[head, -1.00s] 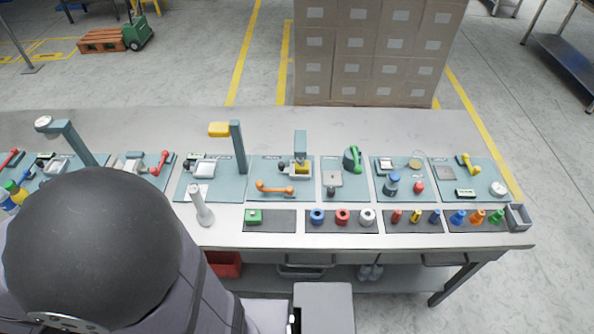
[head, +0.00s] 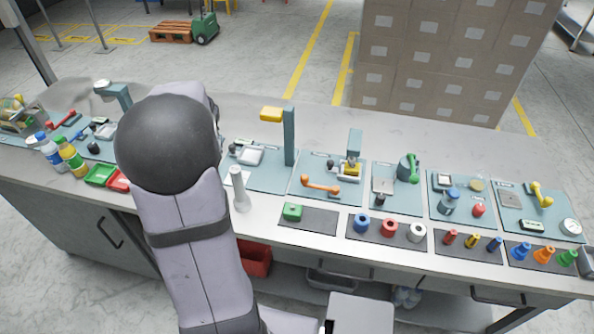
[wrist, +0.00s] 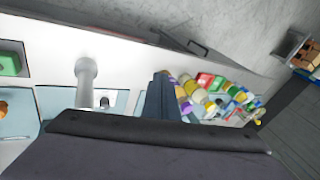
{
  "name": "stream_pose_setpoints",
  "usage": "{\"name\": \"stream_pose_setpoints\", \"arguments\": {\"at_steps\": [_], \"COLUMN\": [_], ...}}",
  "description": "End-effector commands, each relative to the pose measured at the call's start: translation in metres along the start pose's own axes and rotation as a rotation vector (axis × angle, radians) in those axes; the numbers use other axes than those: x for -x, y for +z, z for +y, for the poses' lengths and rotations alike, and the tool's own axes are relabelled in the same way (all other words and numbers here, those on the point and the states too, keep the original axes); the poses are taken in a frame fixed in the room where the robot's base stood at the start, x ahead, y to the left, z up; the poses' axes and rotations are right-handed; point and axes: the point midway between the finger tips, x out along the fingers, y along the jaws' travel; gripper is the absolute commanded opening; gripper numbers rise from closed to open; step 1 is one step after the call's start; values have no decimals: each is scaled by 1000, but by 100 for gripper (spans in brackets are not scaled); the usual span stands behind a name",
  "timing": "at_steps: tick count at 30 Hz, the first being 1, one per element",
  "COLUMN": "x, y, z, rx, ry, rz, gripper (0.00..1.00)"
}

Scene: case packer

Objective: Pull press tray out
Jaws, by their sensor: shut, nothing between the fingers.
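A press with a yellow head (head: 272,114) on a tall teal column (head: 289,137) stands on a light blue panel just right of my arm in the head view. My gripper (wrist: 160,98) is shut and empty in the wrist view, above the bench and apart from both presses. My arm hides it in the head view.
A pale upright post (head: 241,190) stands at the bench front, close right of my arm. Bottles (head: 69,155) and green and red trays (head: 101,174) are at the left. Colored parts sit on dark mats at the right.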

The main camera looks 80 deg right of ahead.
Motion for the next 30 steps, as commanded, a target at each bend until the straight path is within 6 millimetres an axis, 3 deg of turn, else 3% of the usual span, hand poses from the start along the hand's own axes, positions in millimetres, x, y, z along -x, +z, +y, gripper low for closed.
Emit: {"name": "stream_pose_setpoints", "arguments": {"at_steps": [1, 3, 5, 8, 9, 15, 18, 21, 24, 30], "x": [-3, 2, 10, 25, 31, 66, 81, 92, 98, 100], "y": [-28, -63, -89, -122, -131, -152, -150, -147, -145, -145], "z": [29, 61, 90, 152, 181, 316, 364, 395, 412, 417], "rx": [-89, -195, -279, -351, -360, -400, -413, -421, -424, -423], "ry": [-12, -33, -50, -40, -23, 64, 101, 126, 141, 146], "rz": [50, 116, 172, 254, 284, 409, 448, 473, 486, 490], "gripper": [0, 0, 0, 0, 0, 0, 0, 0, 0, 0]}}
